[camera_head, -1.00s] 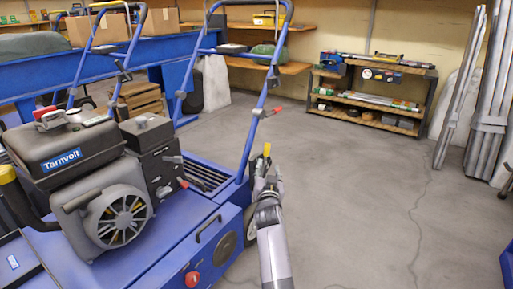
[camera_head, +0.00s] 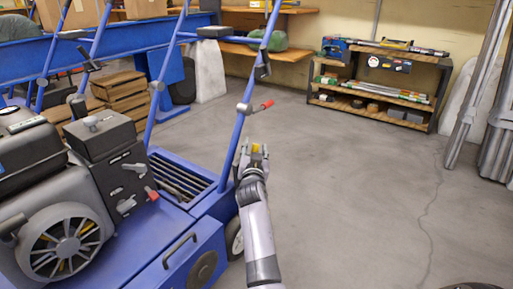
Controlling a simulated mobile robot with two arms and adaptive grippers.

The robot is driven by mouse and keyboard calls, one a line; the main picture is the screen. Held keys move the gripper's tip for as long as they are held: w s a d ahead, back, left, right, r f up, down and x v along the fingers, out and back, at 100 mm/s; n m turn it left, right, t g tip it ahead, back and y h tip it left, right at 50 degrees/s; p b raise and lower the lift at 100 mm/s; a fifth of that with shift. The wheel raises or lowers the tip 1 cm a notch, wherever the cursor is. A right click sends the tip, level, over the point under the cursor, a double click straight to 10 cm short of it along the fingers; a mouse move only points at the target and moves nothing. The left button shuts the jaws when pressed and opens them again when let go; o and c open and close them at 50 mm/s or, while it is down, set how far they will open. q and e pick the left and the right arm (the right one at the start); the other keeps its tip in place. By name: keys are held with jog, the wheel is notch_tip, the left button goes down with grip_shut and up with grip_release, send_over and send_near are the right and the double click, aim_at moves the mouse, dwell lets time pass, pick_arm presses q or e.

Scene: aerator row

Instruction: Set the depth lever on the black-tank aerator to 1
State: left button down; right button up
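The black-tank aerator is the blue machine at the left, with its black tank (camera_head: 28,158) cut off by the left picture edge. A small yellow grip (camera_head: 256,149), which looks like the depth lever's end, shows at the machine's right side by the handle's foot. My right gripper (camera_head: 255,151) is at this grip, with a finger on each side of it. I cannot tell whether the fingers touch it. The lever's shaft and any scale marks are hidden behind the gripper and wrist. My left gripper is out of view.
A red-ended lever (camera_head: 266,105) sticks out from the aerator's blue handle above my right gripper. A red-tipped engine lever (camera_head: 152,194) is further left. A shelf unit (camera_head: 432,95) stands at the back wall.

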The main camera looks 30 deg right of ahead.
grip_shut()
dwell(0.5)
dwell(0.4)
